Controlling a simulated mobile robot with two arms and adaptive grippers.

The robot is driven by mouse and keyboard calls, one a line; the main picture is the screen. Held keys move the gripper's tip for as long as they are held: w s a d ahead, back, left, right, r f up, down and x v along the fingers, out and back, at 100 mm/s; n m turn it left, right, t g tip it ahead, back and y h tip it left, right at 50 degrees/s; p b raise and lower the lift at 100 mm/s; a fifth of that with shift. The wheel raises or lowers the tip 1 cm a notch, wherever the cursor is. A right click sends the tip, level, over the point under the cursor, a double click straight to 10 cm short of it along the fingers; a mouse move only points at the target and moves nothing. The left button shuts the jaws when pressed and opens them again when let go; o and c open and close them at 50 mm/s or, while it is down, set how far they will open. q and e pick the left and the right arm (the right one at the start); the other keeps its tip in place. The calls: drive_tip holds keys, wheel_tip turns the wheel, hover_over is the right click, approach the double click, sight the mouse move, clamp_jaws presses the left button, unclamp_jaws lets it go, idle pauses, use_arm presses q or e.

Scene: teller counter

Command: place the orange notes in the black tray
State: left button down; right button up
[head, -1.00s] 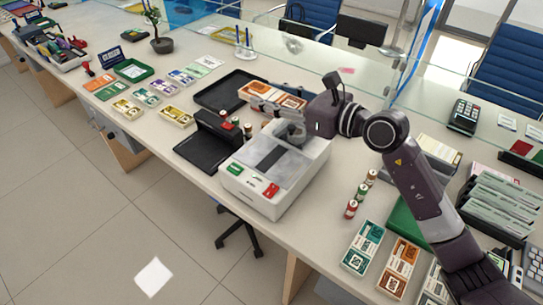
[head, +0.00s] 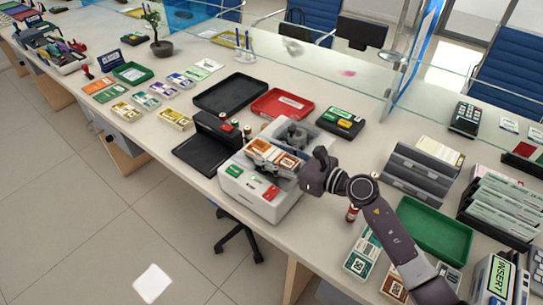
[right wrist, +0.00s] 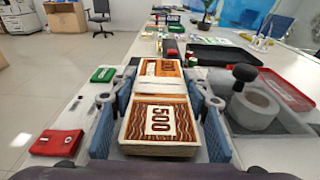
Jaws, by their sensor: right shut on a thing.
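My right gripper (head: 268,166) is shut on a banded bundle of orange notes (head: 284,160) and holds it over the white machine (head: 258,201). In the right wrist view the bundle (right wrist: 160,122) lies between the two blue finger pads, with "500" on its near end and a pale band around its middle. The black tray (head: 205,103) lies empty on the counter, behind and left of the machine and apart from the notes. My left gripper is not in view.
A red tray (head: 283,104) lies right of the black tray. A black device (head: 203,153) stands left of the machine. Other note bundles (head: 175,118) lie farther left. A green tray (head: 433,230) and grey holders (head: 415,176) are at right. A glass screen runs behind.

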drive_tip(key=shift+f, duration=0.2)
drive_tip(key=shift+f+b, duration=0.15)
drive_tip(key=shift+b, duration=0.15)
drive_tip(key=o, duration=1.2)
